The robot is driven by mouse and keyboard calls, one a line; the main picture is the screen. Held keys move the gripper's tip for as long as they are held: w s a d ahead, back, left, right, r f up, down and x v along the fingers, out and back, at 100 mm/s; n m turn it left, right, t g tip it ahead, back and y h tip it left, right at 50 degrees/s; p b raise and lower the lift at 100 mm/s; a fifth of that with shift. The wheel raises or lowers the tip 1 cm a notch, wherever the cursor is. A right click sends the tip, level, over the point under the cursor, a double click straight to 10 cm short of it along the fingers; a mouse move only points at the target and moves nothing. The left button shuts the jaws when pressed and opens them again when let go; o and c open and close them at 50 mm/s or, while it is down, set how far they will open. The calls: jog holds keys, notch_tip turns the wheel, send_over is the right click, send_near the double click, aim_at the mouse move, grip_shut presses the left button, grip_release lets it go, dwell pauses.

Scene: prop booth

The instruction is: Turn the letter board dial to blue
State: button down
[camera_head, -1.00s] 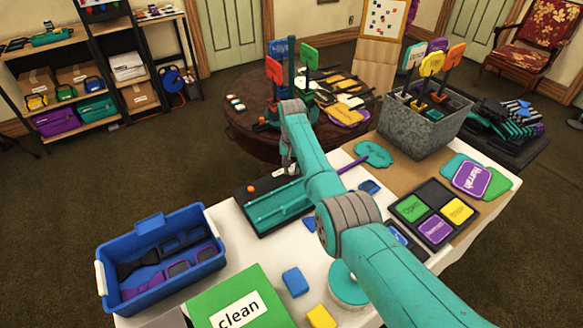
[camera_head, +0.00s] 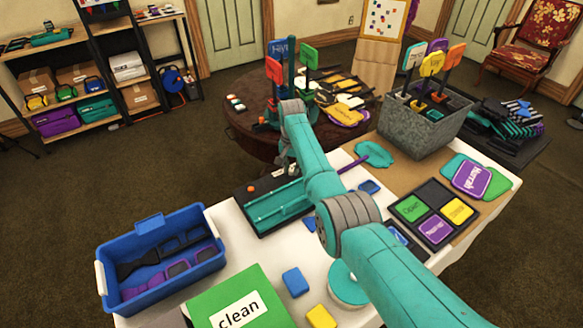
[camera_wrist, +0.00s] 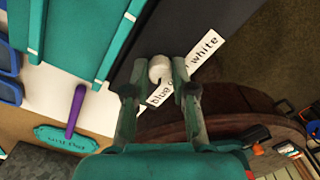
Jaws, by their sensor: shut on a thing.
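The letter board (camera_head: 262,217) is a dark panel with teal rails on the white table, left of my arm. In the wrist view its dark surface (camera_wrist: 185,22) fills the top middle. The dial is a small whitish round knob (camera_wrist: 159,66) near the board's edge. A white label beside it (camera_wrist: 205,58) reads "blue" and "white", with the middle covered by a finger. My gripper (camera_wrist: 160,78) is shut on the dial, one finger on each side. In the head view my gripper (camera_head: 284,160) is small at the board's far end, and the dial is hidden. The dial's pointing direction is unclear.
A brown round table (camera_head: 245,140) with signs stands just beyond the board. A purple-handled teal paddle (camera_head: 374,153) lies to the right. A blue bin (camera_head: 160,262) and a green "clean" card (camera_head: 205,300) are at front left. A grey metal crate (camera_head: 412,130) stands at right.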

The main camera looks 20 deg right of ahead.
aim_at(291, 169)
jog(key=c, duration=0.9)
grip_release()
jog(key=shift+c, duration=0.2)
notch_tip(291, 169, up, 12)
